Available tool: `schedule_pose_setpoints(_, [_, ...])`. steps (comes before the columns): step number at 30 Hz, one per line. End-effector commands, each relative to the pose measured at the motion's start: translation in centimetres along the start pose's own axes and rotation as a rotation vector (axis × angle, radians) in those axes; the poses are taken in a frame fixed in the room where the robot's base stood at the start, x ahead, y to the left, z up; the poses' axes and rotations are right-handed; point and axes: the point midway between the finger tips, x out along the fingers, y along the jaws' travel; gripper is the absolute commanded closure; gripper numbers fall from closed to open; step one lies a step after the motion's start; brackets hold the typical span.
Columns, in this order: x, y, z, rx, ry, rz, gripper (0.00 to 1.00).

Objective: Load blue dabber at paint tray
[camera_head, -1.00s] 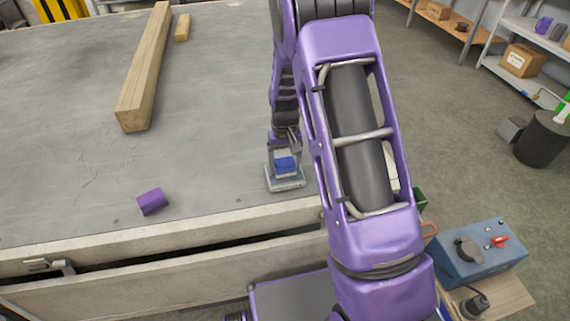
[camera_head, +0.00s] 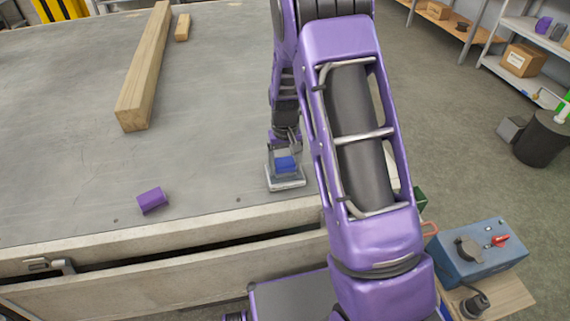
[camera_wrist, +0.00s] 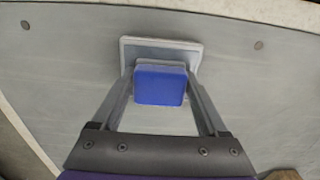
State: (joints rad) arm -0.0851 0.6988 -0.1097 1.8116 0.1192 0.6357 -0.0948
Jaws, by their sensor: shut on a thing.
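The blue dabber (camera_head: 286,164) is a small blue block at my gripper. It shows large in the wrist view (camera_wrist: 160,84), between the two fingers. My gripper (camera_wrist: 160,92) is shut on it, with one finger on each side. The paint tray (camera_head: 286,184) is a pale grey, shallow square tray on the bench top near its front right edge. In the wrist view the tray (camera_wrist: 130,50) lies directly under and behind the dabber. The dabber is over the tray; its underside is hidden, so I cannot tell whether it touches.
A purple block (camera_head: 152,201) lies on the grey bench top (camera_head: 75,170) to the left. A long timber (camera_head: 145,70) and a short wood piece (camera_head: 183,27) lie farther back. A blue box with a red switch (camera_head: 480,254) stands at the lower right. The bench between is clear.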

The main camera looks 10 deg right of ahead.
Motion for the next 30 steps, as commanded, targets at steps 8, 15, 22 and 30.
schedule_pose_setpoints(8, [-0.4,0.0,0.1,0.0,-0.003,0.0,0.68])
schedule_pose_setpoints(15, [-2.4,0.0,0.0,0.0,-0.001,0.0,0.68])
schedule_pose_setpoints(22, [-4.3,0.0,0.0,0.0,0.0,0.0,0.68])
schedule_pose_setpoints(30, [-6.4,0.0,0.0,-0.001,-0.001,0.0,0.68])
